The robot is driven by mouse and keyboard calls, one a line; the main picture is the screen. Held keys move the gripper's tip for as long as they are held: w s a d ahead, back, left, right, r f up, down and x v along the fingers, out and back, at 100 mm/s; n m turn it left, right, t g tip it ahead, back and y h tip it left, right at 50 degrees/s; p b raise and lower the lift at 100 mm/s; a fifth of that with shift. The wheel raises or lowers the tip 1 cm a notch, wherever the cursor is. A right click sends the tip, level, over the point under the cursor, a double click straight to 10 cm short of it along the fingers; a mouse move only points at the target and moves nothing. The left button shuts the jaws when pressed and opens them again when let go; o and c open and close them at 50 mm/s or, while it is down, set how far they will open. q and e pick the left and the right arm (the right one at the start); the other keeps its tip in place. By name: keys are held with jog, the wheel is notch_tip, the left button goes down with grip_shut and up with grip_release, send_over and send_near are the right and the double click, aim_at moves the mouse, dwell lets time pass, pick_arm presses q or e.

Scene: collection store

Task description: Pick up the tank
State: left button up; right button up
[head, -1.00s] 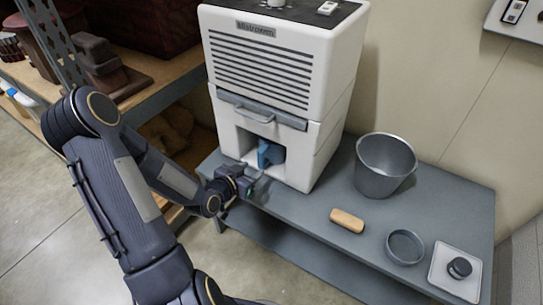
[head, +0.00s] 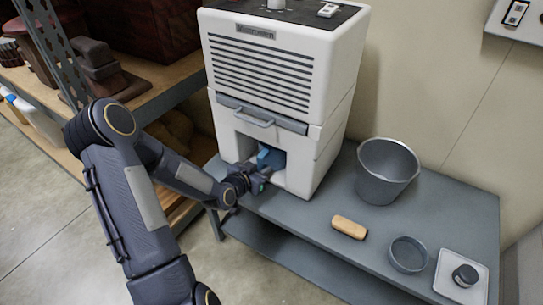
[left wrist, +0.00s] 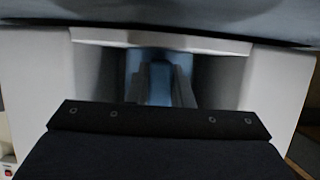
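The tank (head: 270,157) is a blue piece set inside the opening low in the front of a white dehumidifier-like machine (head: 262,70). My left gripper (head: 268,173) is at the mouth of this opening, with its fingers pointing in at the tank. In the left wrist view, the gripper's two grey fingers (left wrist: 160,90) stand apart, one on each side of a blue upright part of the tank (left wrist: 160,78). I cannot tell whether they touch it. Most of the tank is hidden inside the machine. My right gripper is not in view.
The machine stands on a grey bench (head: 315,222). To its right are a grey bucket (head: 385,172), a wooden-looking block (head: 349,228), a round grey dish (head: 408,255) and a white tray (head: 447,283) with a dark knob. A shelf (head: 165,85) stands to the left.

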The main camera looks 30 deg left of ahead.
aim_at(259, 163)
pick_arm(q)
grip_shut()
jog(key=shift+r, duration=0.15)
jog(key=shift+r+p, duration=0.75)
jog(key=shift+r, duration=0.7)
jog(key=s+a+p, duration=0.1)
jog(key=s+p, duration=0.1)
jog(key=s, duration=1.5)
jog(key=shift+s+a+r, duration=0.15)
jog(key=shift+s+a, duration=0.05)
jog(key=shift+s, duration=0.2)
dwell(0.7)
